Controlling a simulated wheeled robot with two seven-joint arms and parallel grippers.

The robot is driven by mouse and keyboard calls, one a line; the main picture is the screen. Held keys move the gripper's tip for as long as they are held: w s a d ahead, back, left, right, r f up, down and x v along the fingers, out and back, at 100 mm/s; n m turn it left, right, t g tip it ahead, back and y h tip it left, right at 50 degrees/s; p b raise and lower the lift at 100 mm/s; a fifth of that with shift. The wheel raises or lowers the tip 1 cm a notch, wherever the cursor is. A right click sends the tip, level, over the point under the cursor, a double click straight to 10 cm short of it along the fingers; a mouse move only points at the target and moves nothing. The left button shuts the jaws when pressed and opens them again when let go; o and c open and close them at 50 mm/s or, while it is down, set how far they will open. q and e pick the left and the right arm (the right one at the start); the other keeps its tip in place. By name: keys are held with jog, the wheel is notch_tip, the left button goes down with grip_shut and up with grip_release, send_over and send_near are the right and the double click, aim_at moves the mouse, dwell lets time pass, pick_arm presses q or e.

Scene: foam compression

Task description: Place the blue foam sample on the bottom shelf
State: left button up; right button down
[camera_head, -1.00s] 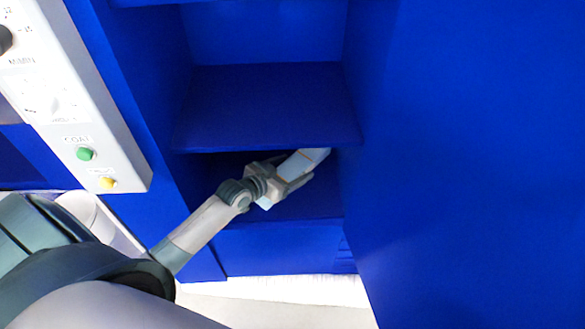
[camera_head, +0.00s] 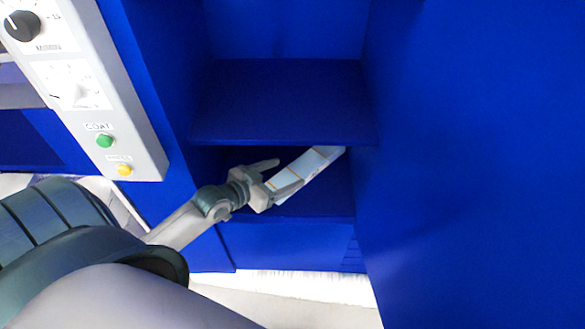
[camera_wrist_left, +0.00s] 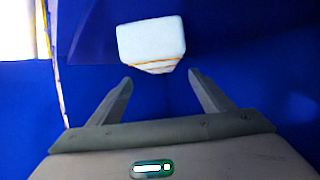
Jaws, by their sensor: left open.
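The foam sample (camera_head: 308,168) is a pale blue-white block with thin orange lines. It is inside the bottom shelf (camera_head: 335,203) of the blue cabinet, lying at a slant in the picture, its far end partly under the middle shelf's edge. My left gripper (camera_head: 275,181) is open at the near end of the foam. In the left wrist view the foam (camera_wrist_left: 151,40) is just beyond the spread fingertips (camera_wrist_left: 160,77), with a gap and nothing between the fingers. My right gripper is not in view.
The middle shelf (camera_head: 285,100) is bare and hangs just above my left gripper. Blue cabinet walls close in on both sides. A white control panel (camera_head: 90,85) with a black knob, a green button and a yellow button stands at the left.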

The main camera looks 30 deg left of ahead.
pick_arm(q)
jog(key=shift+s+a+r, duration=0.1)
jog(key=shift+s+r, duration=0.15)
jog(key=shift+s, duration=0.3)
jog(key=shift+r, duration=0.1)
dwell(0.4)
jog(key=shift+s, duration=0.15)
